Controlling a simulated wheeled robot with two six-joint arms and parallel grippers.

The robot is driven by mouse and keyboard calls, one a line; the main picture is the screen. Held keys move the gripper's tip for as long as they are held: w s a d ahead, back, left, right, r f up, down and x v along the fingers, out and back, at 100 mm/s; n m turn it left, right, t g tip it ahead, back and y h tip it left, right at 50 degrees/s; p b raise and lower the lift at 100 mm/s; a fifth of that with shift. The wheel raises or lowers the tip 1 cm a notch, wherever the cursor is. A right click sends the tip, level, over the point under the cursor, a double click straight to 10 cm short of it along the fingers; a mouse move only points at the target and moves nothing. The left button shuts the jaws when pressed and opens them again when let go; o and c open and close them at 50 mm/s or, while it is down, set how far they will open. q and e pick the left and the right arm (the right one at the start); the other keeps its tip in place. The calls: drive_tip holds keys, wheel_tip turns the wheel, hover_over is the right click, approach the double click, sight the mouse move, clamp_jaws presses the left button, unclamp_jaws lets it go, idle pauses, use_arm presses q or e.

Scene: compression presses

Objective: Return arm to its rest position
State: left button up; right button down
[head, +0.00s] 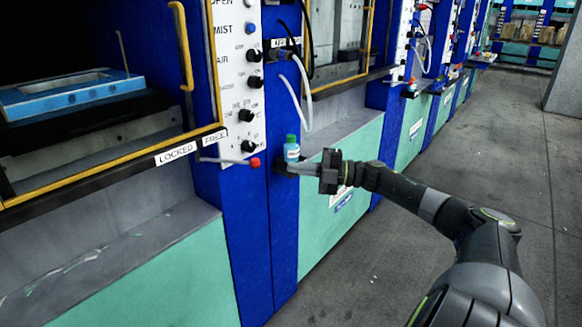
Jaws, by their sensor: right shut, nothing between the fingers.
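My right arm reaches in from the lower right toward the front of the blue press. Its gripper (301,169) is shut and points left, close below a small light-blue bottle with a green cap (292,152). The bottle stands upright on a small dark holder on the blue post. The fingers overlap the holder in the picture, and I cannot tell whether they touch it. My left gripper is not in view.
A white control panel (241,103) with black knobs is left of the bottle. A red-tipped lever (254,162) sticks out below it. A yellow-framed press door (120,168) is at left. Grey floor (480,165) lies open at right.

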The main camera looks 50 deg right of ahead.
drive_tip(key=s+d+f+m+t+h+p, duration=0.1)
drive_tip(key=d+f+m+h, duration=0.3)
drive_tip(key=f, duration=0.5)
drive_tip(key=s+d+f+m+t+h+p, duration=0.1)
drive_tip(key=d+f+m+t+h+p, duration=0.15)
drive_tip(key=f+m+h, duration=0.45)
drive_tip(key=s+a+f+m+g+h+p, duration=0.15)
drive_tip(key=s+f, duration=0.25)
drive_tip(key=f, duration=0.4)
drive_tip(key=s+f+m+g+h, duration=0.1)
drive_tip(key=s+f+m+g, duration=0.25)
drive_tip(key=f, duration=0.45)
drive_tip(key=s+a+f+m+g+h, duration=0.15)
drive_tip(key=s+f, duration=0.25)
drive_tip(key=f, duration=0.4)
drive_tip(key=s+a+f+m+g+p, duration=0.1)
drive_tip(key=s+a+f+m+g, duration=0.15)
drive_tip(key=s+a+f, duration=0.45)
drive_tip(key=s+a+f+m+g+p, duration=0.15)
drive_tip(key=s+a+f+g, duration=0.25)
drive_tip(key=s+f, duration=0.5)
drive_tip(key=s+a+f+m+g+y+p, duration=0.1)
drive_tip(key=s+a+f+g, duration=0.3)
drive_tip(key=s+a, duration=1.1)
drive_tip(key=shift+s+a+m+y, duration=0.2)
drive_tip(key=shift+a+m+y, duration=0.1)
drive_tip(key=shift+m+y, duration=0.5)
